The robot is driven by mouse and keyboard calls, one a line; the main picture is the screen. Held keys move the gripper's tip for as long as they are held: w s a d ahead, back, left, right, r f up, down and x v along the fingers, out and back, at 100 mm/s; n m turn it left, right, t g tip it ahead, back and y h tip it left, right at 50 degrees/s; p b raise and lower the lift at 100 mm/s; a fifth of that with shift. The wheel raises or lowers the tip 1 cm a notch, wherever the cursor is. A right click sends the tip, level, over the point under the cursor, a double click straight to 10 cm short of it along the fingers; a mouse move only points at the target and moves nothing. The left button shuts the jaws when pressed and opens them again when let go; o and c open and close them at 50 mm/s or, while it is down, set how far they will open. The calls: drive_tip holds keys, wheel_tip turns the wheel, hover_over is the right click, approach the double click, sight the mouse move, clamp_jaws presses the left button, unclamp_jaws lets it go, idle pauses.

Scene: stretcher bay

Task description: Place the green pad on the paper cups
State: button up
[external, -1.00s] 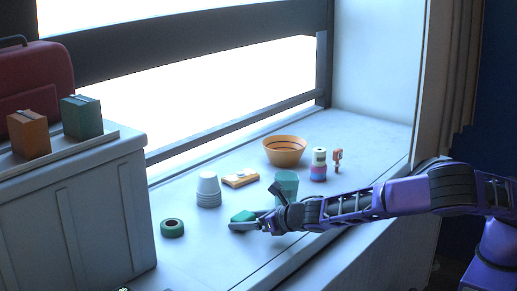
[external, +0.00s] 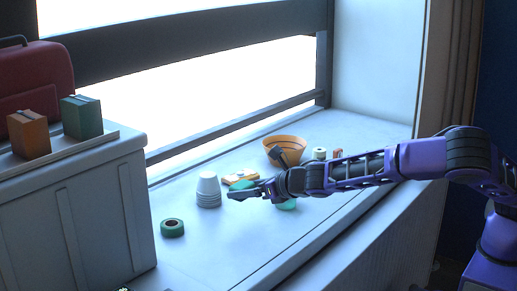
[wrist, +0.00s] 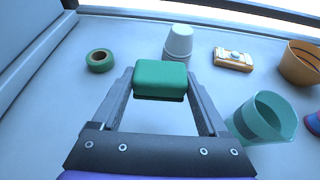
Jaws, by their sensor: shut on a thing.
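The green pad (wrist: 161,76) is a small rounded block with a dark underside, held between the fingertips of my gripper (wrist: 160,88) in the wrist view. In the external view my gripper (external: 257,191) holds the green pad (external: 240,188) above the ledge, just right of the paper cups. The white paper cups (external: 208,190) stand upside down in a stack on the ledge. In the wrist view the paper cups (wrist: 179,42) are beyond the pad, slightly right, with the pad hiding their lower part.
A green tape roll (wrist: 100,60) lies left of the cups. A yellow-orange box (wrist: 233,59) lies to their right, with an orange bowl (wrist: 302,64) farther right. A teal cup (wrist: 262,118) stands near my right finger. Open ledge surrounds the tape roll.

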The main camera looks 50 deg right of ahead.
drive_tip(key=w+a+r+n+g+y, duration=0.1)
drive_tip(key=w+a+r+n+y, duration=0.15)
drive_tip(key=w+n+y, duration=0.6)
wheel_tip(320, 180, up, 7)
drive_tip(key=g+p, duration=0.1)
drive_tip(key=g, duration=0.2)
hover_over(212, 174)
drive_tip(key=shift+y, duration=0.45)
wheel_tip(212, 174, down, 9)
drive_tip(key=shift+d+f+b, duration=0.1)
drive_tip(key=shift+f+b, duration=0.1)
drive_tip(key=shift+b, duration=0.3)
drive_tip(key=shift+f, duration=0.2)
drive_tip(key=o, duration=1.2)
drive_tip(key=shift+r, duration=0.1)
